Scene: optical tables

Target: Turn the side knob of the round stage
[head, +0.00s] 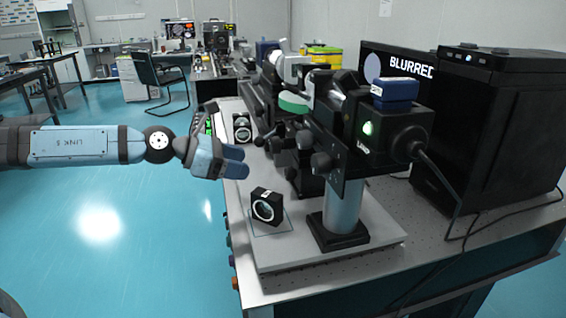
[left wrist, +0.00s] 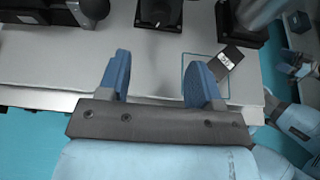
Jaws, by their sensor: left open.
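The microscope-like black assembly (head: 308,150) stands on the table, with a round green disc (head: 294,103) at its upper left. I take this disc to be part of the round stage. Black knobs show on the assembly's side, one (head: 320,162) at the front and one (head: 259,140) at the left. My left gripper (head: 238,161) is open and empty, left of the assembly and apart from the knobs. In the left wrist view its blue fingers (left wrist: 160,82) are spread over the board's edge, and round black knobs (left wrist: 94,9) show at the upper left.
A thick post (head: 342,208) is at the right. A black computer case (head: 490,125) fills the table's right side. Parts of my right arm show at the wrist view's right edge.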

